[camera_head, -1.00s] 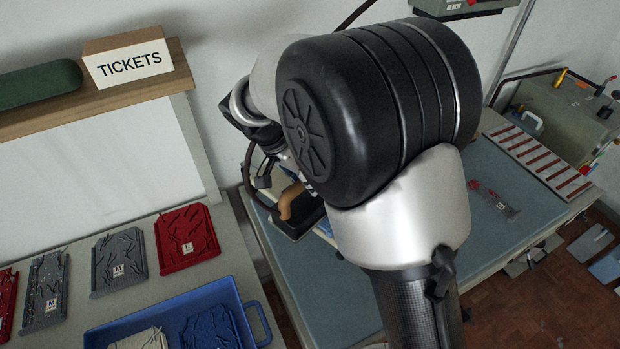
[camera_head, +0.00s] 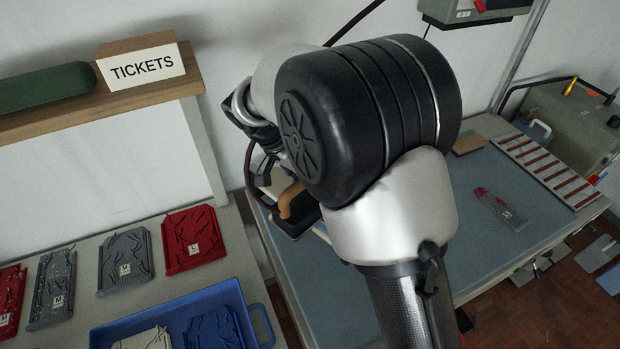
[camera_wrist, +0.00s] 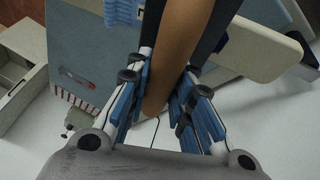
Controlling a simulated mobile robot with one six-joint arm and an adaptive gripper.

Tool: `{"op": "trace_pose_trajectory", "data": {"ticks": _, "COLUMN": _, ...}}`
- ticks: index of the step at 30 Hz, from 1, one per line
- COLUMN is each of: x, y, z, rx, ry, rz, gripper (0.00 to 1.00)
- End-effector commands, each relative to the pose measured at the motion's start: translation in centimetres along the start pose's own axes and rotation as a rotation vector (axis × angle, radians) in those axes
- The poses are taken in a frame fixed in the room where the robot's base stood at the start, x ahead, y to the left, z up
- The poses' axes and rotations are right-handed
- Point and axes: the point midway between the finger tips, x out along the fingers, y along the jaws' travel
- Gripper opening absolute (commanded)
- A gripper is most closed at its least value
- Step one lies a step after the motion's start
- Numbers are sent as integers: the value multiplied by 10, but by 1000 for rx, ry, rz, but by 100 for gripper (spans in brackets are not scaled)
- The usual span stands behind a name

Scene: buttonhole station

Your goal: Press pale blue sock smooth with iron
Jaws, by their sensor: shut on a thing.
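The iron has a black body (camera_head: 291,223) and a tan-brown handle (camera_head: 290,202). In the head view it is at the left back of the blue-grey work table, partly covered by my arm. In the wrist view my gripper (camera_wrist: 163,98) is shut on the iron's handle (camera_wrist: 178,50), with blue finger pads on both sides. Part of the dark iron body (camera_wrist: 215,25) shows beyond the handle. The pale blue ribbed sock (camera_wrist: 125,12) shows at the wrist view's top edge, just left of the iron; most of it is out of frame. I cannot see the sock in the head view.
The blue-grey table (camera_head: 500,247) is mostly clear at right, with a tagged grey-and-red item (camera_head: 500,207), a wooden block (camera_head: 468,145) and a red-striped rack (camera_head: 548,168). A blue tray (camera_head: 258,320) and several tagged garments stand at left. A cream board (camera_wrist: 268,48) lies right of the iron.

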Motion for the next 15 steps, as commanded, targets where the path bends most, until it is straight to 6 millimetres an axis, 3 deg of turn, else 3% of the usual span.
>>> {"op": "trace_pose_trajectory", "data": {"ticks": 15, "x": -4, "y": -15, "z": -2, "rx": 0, "ry": 2, "rz": -4, "gripper": 0}}
